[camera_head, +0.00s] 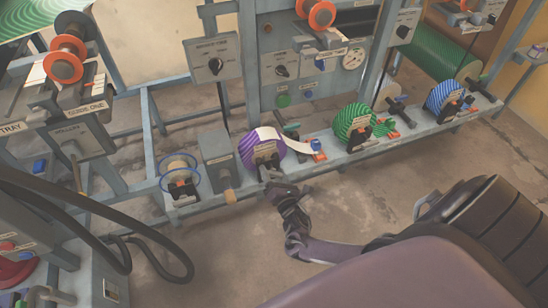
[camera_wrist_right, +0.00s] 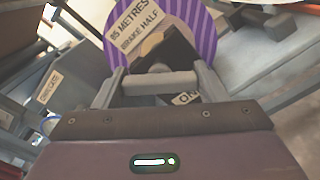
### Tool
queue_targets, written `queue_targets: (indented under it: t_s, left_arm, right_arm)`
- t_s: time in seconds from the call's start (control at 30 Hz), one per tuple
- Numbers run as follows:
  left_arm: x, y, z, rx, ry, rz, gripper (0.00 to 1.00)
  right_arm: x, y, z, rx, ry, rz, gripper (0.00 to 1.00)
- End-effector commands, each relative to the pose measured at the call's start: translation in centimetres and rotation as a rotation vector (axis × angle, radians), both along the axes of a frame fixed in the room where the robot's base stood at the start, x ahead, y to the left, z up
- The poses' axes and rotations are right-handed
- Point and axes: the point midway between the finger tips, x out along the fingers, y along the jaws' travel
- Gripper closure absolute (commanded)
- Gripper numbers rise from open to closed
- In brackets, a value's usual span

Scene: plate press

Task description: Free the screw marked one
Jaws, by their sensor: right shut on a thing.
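My right gripper (camera_head: 272,186) reaches in from the right and sits at the front of the bench, just below the purple striped roll (camera_head: 248,152). The gripper (camera_wrist_right: 152,90) is shut on a short grey crossbar (camera_wrist_right: 158,82), which I take for the screw marked one. A label (camera_wrist_right: 187,98) beginning "ON" shows beside it, partly hidden by my gripper. The screw's shaft is hidden. My left gripper is not in view.
A green roll (camera_head: 352,122) and a blue roll (camera_head: 440,95) stand along the bench to the right. White strip (camera_head: 290,142) runs from the purple roll. A grey box (camera_head: 216,160) and a near-empty spool (camera_head: 180,168) stand left. The floor in front is clear.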

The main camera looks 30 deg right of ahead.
Motion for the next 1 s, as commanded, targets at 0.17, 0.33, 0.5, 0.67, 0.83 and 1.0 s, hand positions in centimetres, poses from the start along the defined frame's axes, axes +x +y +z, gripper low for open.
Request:
queue_targets:
  t_s: [0.17, 0.33, 0.5, 0.67, 0.83, 1.0]
  left_arm:
    - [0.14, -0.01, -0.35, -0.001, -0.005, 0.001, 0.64]
    - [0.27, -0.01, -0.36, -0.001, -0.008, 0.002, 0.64]
    - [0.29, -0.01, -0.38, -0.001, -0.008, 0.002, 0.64]
    - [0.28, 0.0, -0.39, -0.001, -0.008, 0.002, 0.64]
    - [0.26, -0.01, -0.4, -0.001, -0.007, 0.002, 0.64]
    - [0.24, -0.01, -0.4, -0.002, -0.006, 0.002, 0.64]
  right_arm:
    - [-0.03, 0.07, -0.08, -0.03, 0.009, 0.0, 0.57]
    - [-0.04, 0.08, -0.11, -0.037, 0.012, 0.001, 0.57]
    - [-0.05, 0.09, -0.12, -0.036, 0.012, 0.001, 0.57]
    - [-0.05, 0.07, -0.12, -0.035, 0.012, 0.001, 0.27]
    - [-0.03, 0.04, -0.08, -0.035, 0.011, 0.0, 0.13]
    - [-0.03, 0.02, -0.04, -0.036, 0.01, 0.0, 0.13]
